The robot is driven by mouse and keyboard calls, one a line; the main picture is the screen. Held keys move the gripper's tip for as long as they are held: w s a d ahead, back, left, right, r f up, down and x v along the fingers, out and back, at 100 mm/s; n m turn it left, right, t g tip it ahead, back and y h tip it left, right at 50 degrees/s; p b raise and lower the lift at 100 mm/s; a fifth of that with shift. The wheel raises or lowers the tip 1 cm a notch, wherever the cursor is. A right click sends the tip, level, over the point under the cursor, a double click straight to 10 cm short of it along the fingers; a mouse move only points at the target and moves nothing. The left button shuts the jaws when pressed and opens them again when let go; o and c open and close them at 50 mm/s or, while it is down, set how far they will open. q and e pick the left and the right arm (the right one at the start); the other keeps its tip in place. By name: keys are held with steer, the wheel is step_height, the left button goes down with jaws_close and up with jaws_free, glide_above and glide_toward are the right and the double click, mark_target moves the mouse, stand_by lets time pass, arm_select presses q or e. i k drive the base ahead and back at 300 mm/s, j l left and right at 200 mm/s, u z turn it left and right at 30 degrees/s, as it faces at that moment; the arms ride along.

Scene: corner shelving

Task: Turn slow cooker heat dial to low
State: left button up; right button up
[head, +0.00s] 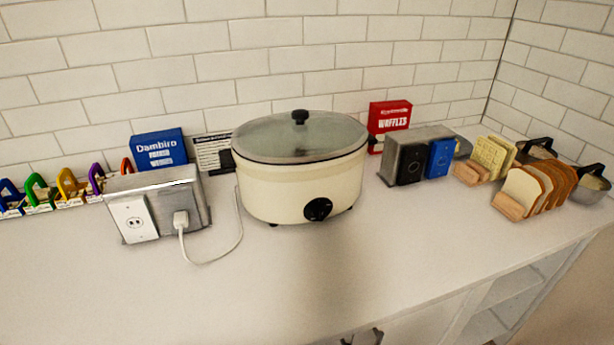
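A cream slow cooker (292,192) stands on the white counter in the middle of the head view. Its glass lid (275,138) with a black knob is on. The black heat dial (318,209) is on the front, right of the middle; its setting is too small to read. A white cord (239,228) runs from the cooker's left side to a plug in a metal outlet box (160,212). Neither of my grippers shows for certain; a small dark shape (362,337) at the bottom edge is too cut off to identify.
A blue box (159,149) and several coloured clips (72,186) are at left. A red waffles box (389,122), a metal block (414,156), bread slices in wooden racks (540,190) and a metal pot (592,184) are at right. The counter before the cooker is clear.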

mark_target(320, 211)
steer(key=k+l+u, duration=0.1)
steer(key=u, duration=0.25)
steer(key=k+l+u, duration=0.1)
steer(key=u, duration=0.25)
steer(key=k+l+u, duration=0.1)
steer(key=u, duration=0.25)
